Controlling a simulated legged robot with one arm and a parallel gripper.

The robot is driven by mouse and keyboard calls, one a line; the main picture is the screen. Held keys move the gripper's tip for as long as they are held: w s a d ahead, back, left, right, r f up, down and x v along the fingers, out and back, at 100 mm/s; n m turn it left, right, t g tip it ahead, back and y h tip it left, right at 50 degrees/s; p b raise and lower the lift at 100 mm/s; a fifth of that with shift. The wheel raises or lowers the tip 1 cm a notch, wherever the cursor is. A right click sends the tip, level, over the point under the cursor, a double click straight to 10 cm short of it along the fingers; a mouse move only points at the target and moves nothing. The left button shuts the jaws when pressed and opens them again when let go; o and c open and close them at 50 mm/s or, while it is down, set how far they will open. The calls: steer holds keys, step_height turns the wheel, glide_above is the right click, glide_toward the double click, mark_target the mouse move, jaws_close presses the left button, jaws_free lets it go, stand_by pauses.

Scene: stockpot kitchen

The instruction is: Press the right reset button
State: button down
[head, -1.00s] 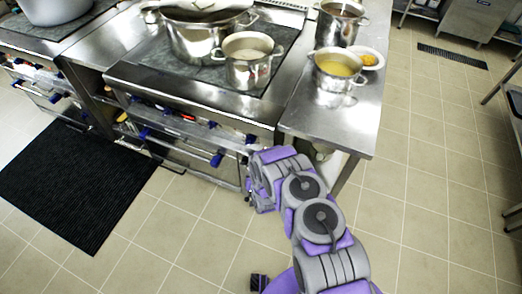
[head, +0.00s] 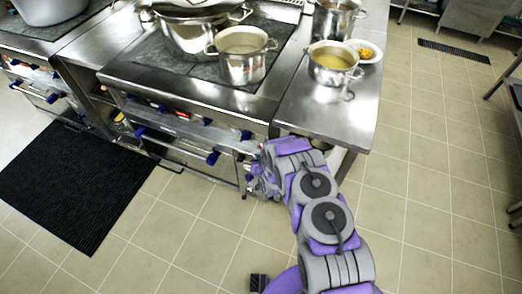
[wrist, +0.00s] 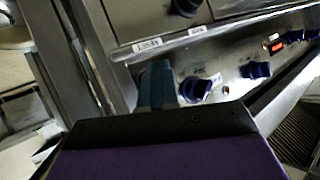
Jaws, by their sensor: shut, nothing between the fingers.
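The stove's front control panel (wrist: 240,65) fills the upper right of the wrist view, with blue knobs along it. A small red dot (wrist: 226,90) sits beside the nearest blue knob (wrist: 203,87); I cannot tell whether it is a reset button or a lamp. A red lit display (wrist: 275,44) is farther along. My gripper (head: 260,178) is shut and empty in the head view, close to the panel's right end. In the wrist view its dark and purple jaw (wrist: 160,140) covers the lower middle and hides part of the panel.
A steel table (head: 325,110) stands right of the stove, bearing pots and a plate (head: 365,50). A tall pot (head: 242,58) stands on the stove top.

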mark_target(261, 147)
steer(key=shift+w+d, duration=0.25)
steer(key=shift+w, duration=0.85)
steer(key=shift+a, duration=0.1)
steer(key=shift+a+f, duration=0.1)
steer(key=shift+a, duration=0.15)
steer(key=shift+d, duration=0.25)
steer(key=shift+a, duration=0.2)
steer(key=shift+w+d, duration=0.1)
steer(key=shift+d, duration=0.1)
stand_by(0.3)
